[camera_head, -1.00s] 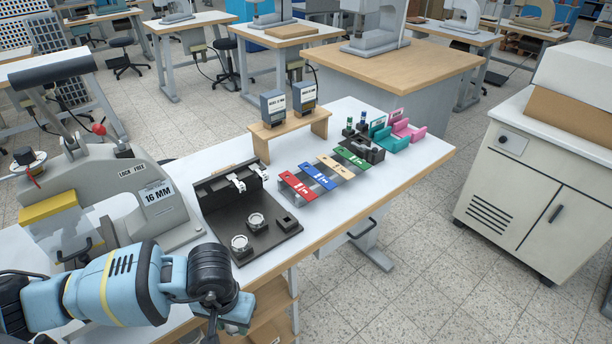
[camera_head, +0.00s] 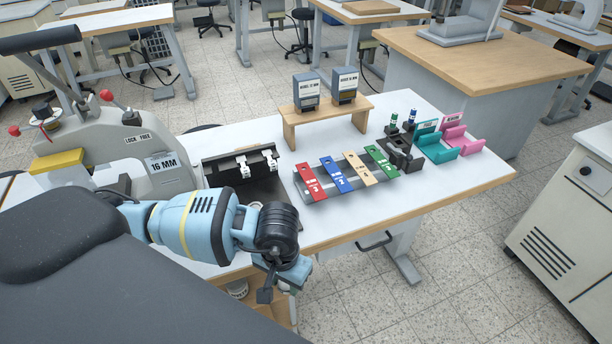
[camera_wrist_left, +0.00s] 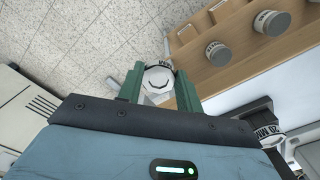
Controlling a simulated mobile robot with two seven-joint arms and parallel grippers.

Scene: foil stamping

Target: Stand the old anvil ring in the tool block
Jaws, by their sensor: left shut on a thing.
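My left gripper (camera_head: 268,288) hangs in front of the bench's front edge in the head view. In the left wrist view its green fingers (camera_wrist_left: 158,88) are shut on a round, pale metal piece with a dark lettered band, which looks like the anvil ring (camera_wrist_left: 157,78). The lettering is too small to read, and the piece cannot be made out in the head view. A black block (camera_head: 402,157), possibly the tool block, stands on the bench right of the coloured strips. My right gripper is not in view.
A press marked 16 MM (camera_head: 150,160) stands at the left. A black tray (camera_head: 262,188), partly hidden by my arm, red (camera_head: 310,182) and other coloured strips, and teal (camera_head: 436,148) and pink (camera_head: 464,142) holders are on the bench. Banded round pieces (camera_wrist_left: 218,52) stand on a wooden shelf (camera_wrist_left: 240,75).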

